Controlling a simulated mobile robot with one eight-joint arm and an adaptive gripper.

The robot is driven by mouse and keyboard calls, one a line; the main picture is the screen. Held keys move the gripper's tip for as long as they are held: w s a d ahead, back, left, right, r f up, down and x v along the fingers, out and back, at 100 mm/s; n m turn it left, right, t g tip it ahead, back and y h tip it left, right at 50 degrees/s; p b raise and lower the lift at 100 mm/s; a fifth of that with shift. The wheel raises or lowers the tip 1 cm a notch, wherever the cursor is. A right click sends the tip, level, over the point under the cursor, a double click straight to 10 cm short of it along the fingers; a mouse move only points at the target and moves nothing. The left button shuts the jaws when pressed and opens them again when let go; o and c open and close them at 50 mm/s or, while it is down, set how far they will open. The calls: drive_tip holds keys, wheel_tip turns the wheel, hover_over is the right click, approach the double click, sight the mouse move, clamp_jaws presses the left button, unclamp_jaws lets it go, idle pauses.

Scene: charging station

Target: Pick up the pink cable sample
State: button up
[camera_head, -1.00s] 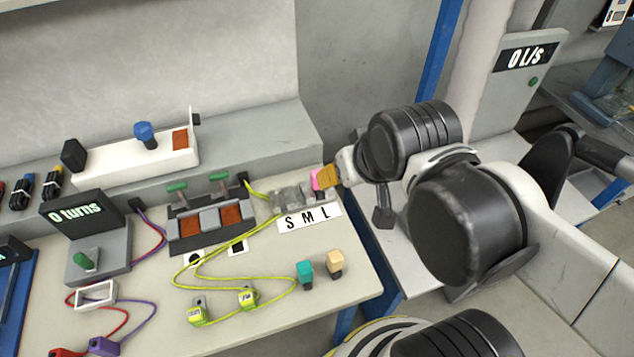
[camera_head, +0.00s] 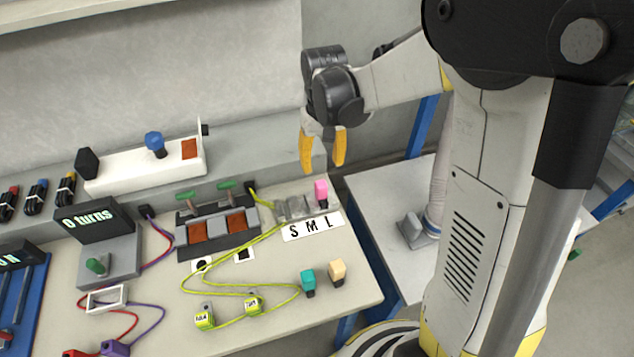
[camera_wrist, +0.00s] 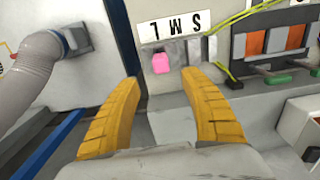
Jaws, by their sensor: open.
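The pink cable sample (camera_head: 321,191) stands upright at the right end of the grey holder (camera_head: 293,207), behind the S M L label (camera_head: 312,226). It also shows in the wrist view (camera_wrist: 160,62), beyond the fingertips and between their lines. My gripper (camera_head: 322,168) has two yellow fingers pointing down, spread apart and empty. It hangs above and behind the pink sample, apart from it. In the wrist view the open fingers (camera_wrist: 160,75) frame the grey bench surface in front of the sample.
A yellow-green cable (camera_head: 235,290) loops across the bench. A black switch unit (camera_head: 215,228) stands left of the holder. A raised ledge runs behind.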

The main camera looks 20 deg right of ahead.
sight(321, 183)
wheel_tip(321, 183, down, 9)
drive_tip(key=b, duration=0.4)
drive_tip(key=shift+a, duration=0.1)
drive_tip(key=shift+s, duration=0.1)
clamp_jaws()
